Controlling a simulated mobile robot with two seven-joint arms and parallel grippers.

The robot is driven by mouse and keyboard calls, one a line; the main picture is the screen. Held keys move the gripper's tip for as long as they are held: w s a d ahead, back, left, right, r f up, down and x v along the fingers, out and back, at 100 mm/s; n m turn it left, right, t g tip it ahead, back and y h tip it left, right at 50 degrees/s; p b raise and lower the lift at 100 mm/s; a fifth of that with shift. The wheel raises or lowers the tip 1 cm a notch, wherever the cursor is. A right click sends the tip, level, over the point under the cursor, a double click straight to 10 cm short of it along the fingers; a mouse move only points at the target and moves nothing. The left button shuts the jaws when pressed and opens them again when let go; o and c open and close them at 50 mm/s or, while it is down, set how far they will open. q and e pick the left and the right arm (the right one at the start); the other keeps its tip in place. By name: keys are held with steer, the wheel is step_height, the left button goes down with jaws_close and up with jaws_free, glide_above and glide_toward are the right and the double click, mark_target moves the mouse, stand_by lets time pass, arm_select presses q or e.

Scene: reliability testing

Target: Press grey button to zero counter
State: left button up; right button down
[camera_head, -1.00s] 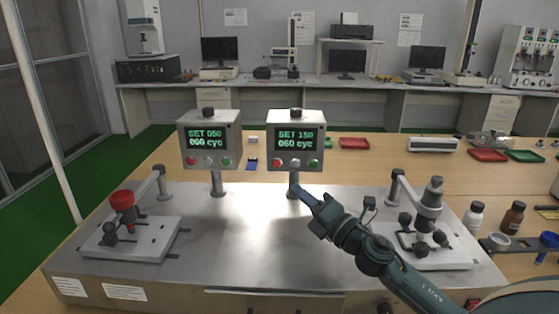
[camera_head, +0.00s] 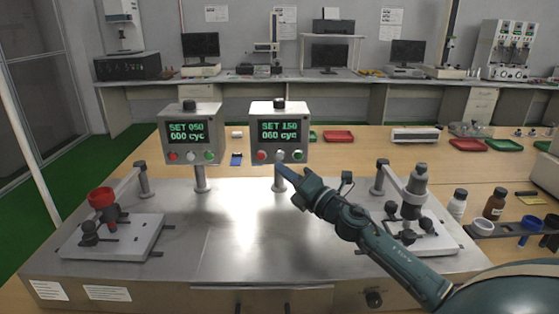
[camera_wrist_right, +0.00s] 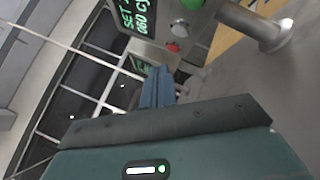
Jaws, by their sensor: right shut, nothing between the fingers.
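The right control box (camera_head: 280,132) has a green display reading SET 150 and 060 cyc. Below the display are a red button (camera_head: 261,155), a grey button (camera_head: 280,155) and a green button (camera_head: 298,155). My right gripper (camera_head: 284,171) is shut and empty, its fingertips just below the grey button; I cannot tell if they touch the box. In the right wrist view the shut fingers (camera_wrist_right: 157,88) point toward the box's button side. The left control box (camera_head: 190,132) shows SET 050 and what looks like 000 cyc. My left gripper is not in view.
Both boxes stand on posts on a steel platform (camera_head: 235,240). A test fixture with a red cap (camera_head: 102,197) stands left and another with a grey cylinder (camera_head: 416,185) right, near my forearm. Bottles (camera_head: 494,203) stand at the far right. The platform's middle is clear.

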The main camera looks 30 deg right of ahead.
mark_target(280, 156)
steer(key=shift+w+d+b, duration=0.2)
steer(key=shift+w+d, duration=0.25)
steer(key=shift+w, duration=0.25)
steer(key=shift+w+d+b, duration=0.15)
steer(key=shift+w+d, duration=0.3)
steer(key=shift+w, duration=0.25)
stand_by(0.5)
steer(key=shift+w, duration=0.15)
stand_by(0.5)
steer(key=shift+w+d, duration=0.2)
steer(key=shift+w+d+b, duration=0.2)
steer(key=shift+w+b, duration=0.1)
stand_by(0.6)
steer(key=shift+s+a, duration=0.1)
stand_by(0.3)
steer(key=shift+s+a+p, duration=0.3)
steer(key=shift+s, duration=0.25)
